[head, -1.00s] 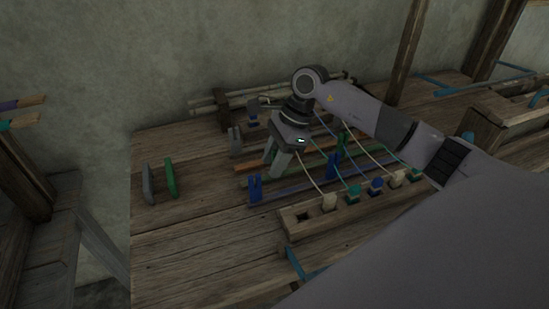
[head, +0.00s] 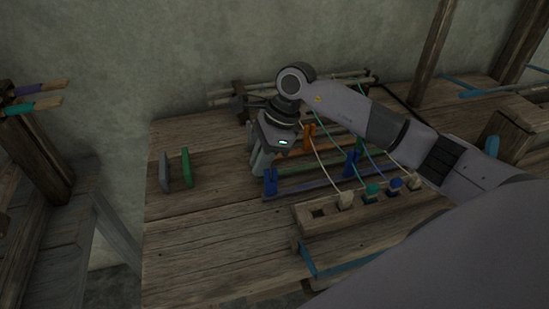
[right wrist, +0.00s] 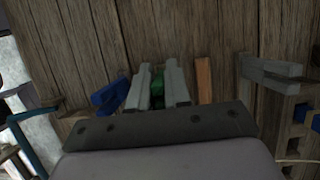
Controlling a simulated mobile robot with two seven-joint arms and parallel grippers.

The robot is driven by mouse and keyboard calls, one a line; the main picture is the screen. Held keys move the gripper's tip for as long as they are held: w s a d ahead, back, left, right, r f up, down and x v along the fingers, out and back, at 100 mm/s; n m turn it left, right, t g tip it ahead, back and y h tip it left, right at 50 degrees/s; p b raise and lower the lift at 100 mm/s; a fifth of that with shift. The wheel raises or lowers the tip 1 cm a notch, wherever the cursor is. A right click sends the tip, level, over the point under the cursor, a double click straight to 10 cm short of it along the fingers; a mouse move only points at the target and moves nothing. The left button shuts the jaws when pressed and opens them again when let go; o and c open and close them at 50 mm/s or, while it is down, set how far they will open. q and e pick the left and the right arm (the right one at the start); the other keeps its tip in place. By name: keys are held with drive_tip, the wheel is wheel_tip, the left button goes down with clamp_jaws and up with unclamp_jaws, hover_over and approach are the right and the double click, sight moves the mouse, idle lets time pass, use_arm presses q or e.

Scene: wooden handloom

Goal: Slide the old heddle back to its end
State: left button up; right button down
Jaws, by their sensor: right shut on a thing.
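My right gripper (head: 262,160) is low over the left end of the coloured rails on the wooden loom table. In the right wrist view its two grey fingers (right wrist: 158,85) are shut on a green heddle (right wrist: 158,88), mostly hidden between them. A blue heddle (head: 270,183) stands beside the fingers on the near side, and it also shows in the wrist view (right wrist: 110,93). An orange heddle (head: 309,135) stands beyond them, to the right. Another blue piece (head: 350,162) stands farther right. My left gripper is not in view.
A grey upright plate (head: 164,172) and a green one (head: 186,167) stand on the table to the left. A wooden block with pegged threads (head: 330,215) lies in front; threads cross behind it. The table's front left is bare.

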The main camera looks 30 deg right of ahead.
drive_tip(key=shift+a, duration=0.2)
drive_tip(key=c, duration=1.2)
unclamp_jaws()
drive_tip(key=shift+w+a, duration=0.1)
drive_tip(key=shift+o, duration=0.2)
drive_tip(key=v, duration=0.7)
drive_tip(key=shift+r, duration=0.1)
